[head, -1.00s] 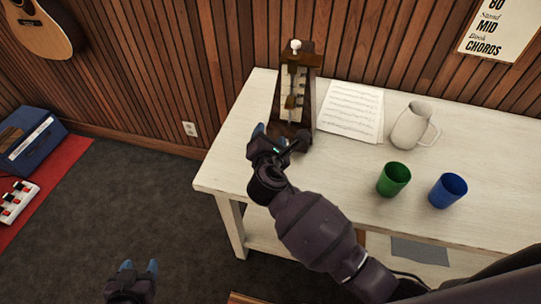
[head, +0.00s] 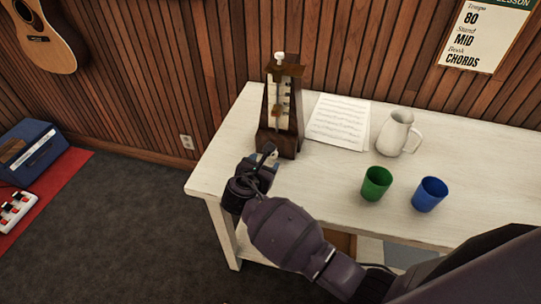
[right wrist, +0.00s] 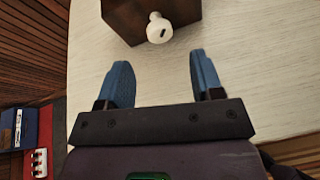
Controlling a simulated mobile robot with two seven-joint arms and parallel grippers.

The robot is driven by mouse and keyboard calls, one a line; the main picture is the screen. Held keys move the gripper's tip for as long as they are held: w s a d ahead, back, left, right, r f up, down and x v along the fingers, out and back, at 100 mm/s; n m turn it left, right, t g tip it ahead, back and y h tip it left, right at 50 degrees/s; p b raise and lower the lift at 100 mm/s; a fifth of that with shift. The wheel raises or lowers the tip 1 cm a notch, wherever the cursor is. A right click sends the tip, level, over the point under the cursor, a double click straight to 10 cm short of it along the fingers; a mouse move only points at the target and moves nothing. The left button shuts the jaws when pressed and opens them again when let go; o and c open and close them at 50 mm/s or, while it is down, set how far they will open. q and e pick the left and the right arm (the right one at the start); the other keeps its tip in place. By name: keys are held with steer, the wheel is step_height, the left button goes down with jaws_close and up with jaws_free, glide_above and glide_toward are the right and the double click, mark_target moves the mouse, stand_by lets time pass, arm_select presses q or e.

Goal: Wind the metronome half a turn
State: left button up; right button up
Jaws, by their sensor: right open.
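The metronome (head: 268,135) is a dark wooden tapered case with a pale front scale. It stands upright at the left end of the white table. A white knob (right wrist: 158,28), which looks like its winding key, sticks out from the dark case (right wrist: 185,12) in the right wrist view. My right gripper (right wrist: 161,78) is open, its two blue fingers apart and empty. The knob lies just beyond the fingertips, roughly centred between them. In the head view my right gripper (head: 264,161) is by the metronome's near side and its fingers are partly hidden. My left gripper is out of view.
The white table (head: 320,190) also holds sheet music (head: 338,122), a white jug (head: 394,134), a green cup (head: 376,184) and a blue cup (head: 429,194), all right of the metronome. The wood-panelled wall (head: 220,70) stands behind.

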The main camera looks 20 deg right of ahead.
steer(key=b+x, duration=0.1)
steer(key=x, duration=0.4)
steer(key=shift+w+d+f, duration=0.15)
steer(key=shift+w+f, duration=0.1)
steer(key=shift+w+d+f, duration=0.2)
steer(key=shift+w+d, duration=0.2)
steer(key=shift+w, duration=0.1)
steer(key=shift+w+d, duration=0.1)
steer(key=shift+w, duration=0.05)
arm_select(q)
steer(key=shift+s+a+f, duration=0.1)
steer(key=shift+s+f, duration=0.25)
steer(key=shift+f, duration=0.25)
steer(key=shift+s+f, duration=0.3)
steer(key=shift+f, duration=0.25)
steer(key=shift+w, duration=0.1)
arm_select(e)
steer(key=shift+c, duration=0.3)
